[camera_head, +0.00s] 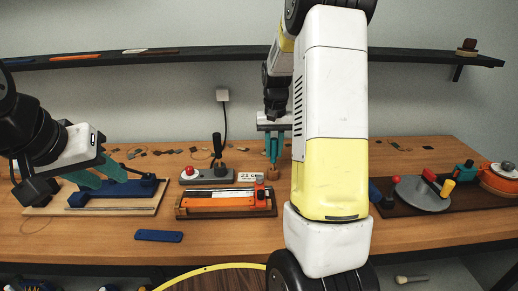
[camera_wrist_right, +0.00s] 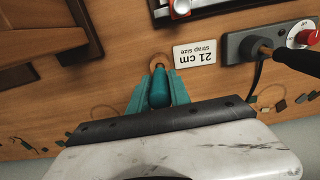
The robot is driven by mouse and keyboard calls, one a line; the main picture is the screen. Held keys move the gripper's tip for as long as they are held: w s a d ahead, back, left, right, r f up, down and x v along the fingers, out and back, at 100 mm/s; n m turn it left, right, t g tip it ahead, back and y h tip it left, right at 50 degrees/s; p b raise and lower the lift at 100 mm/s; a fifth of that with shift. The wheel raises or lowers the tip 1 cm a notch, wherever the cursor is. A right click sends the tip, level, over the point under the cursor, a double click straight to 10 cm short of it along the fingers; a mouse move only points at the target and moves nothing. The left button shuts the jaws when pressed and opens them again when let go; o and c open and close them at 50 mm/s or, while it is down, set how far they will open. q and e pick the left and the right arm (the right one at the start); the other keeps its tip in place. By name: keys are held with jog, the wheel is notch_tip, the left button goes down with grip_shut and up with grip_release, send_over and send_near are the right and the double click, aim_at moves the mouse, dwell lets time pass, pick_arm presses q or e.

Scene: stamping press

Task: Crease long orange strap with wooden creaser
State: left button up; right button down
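A long orange strip (camera_head: 222,202) lies along the front of a low fixture with a silver bar (camera_head: 220,193) at the table's centre; I cannot tell whether it is the strap or the fixture's body. My right gripper (camera_wrist_right: 160,88) points down behind and right of the fixture. Its teal fingers close around a rounded teal handle (camera_wrist_right: 159,94) with a small dark tip; whether this is the wooden creaser is unclear. The right gripper also shows in the head view (camera_head: 273,160). My left gripper (camera_head: 99,180) has its fingers spread above a blue device (camera_head: 122,193) on a pale board.
A blue piece (camera_head: 158,236) lies near the front edge. A grey disc (camera_head: 422,194) stands at right. Another orange strip (camera_head: 75,57) lies on the shelf.

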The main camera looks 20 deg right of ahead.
aim_at(274, 139)
jog(key=shift+r, duration=2.75)
jog(key=c, duration=1.8)
grip_release()
grip_shut()
